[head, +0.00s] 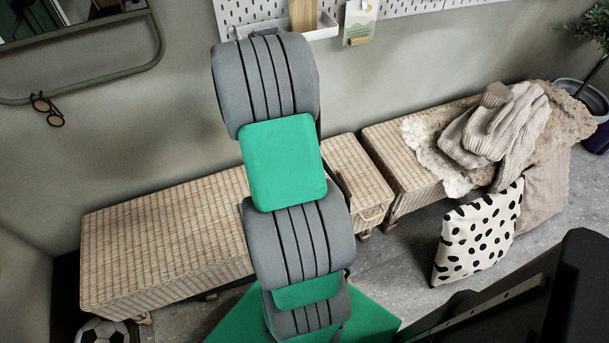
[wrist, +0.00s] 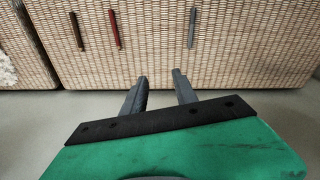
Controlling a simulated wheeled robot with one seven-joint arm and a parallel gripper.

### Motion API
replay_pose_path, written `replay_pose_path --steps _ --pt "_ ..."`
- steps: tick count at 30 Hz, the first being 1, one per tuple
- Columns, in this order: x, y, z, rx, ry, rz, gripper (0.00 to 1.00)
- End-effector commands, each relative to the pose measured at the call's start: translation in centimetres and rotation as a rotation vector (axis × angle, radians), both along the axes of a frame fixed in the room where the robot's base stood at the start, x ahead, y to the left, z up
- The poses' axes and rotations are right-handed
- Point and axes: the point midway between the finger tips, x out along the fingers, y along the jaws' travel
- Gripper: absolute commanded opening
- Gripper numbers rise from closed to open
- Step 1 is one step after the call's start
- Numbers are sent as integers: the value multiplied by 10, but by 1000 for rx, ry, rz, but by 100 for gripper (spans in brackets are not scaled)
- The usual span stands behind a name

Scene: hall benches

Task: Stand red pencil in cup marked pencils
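In the wrist view a red pencil (wrist: 114,28) lies on the wicker bench top (wrist: 150,60), left of centre. My gripper (wrist: 160,76) is open and empty. In the head view my arm covers the middle of the wicker bench (head: 165,225), and I cannot make out the red pencil or the gripper there. I see no cup marked pencils in either view.
A brown stick-like item (wrist: 76,31) lies left of the red pencil, and a grey one (wrist: 192,27) lies to the right. A second bench (head: 400,150) holds a blanket and knitwear (head: 495,130). A spotted cushion (head: 475,235) stands on the floor. A football (head: 103,331) is at lower left.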

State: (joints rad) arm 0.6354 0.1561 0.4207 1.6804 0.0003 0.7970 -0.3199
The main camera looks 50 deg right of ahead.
Motion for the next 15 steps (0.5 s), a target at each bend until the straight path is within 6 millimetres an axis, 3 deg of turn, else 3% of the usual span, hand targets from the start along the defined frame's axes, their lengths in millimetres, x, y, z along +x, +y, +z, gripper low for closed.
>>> replay_pose_path --steps 1,3,6,9,15 --pt "-13 -32 -48 15 23 -42 35" --pt "-30 -70 -91 30 40 -81 35" --pt "-55 -106 -138 46 57 -123 35" --pt "-71 -125 -164 55 64 -146 35" --pt "-78 -132 -176 58 66 -154 35"
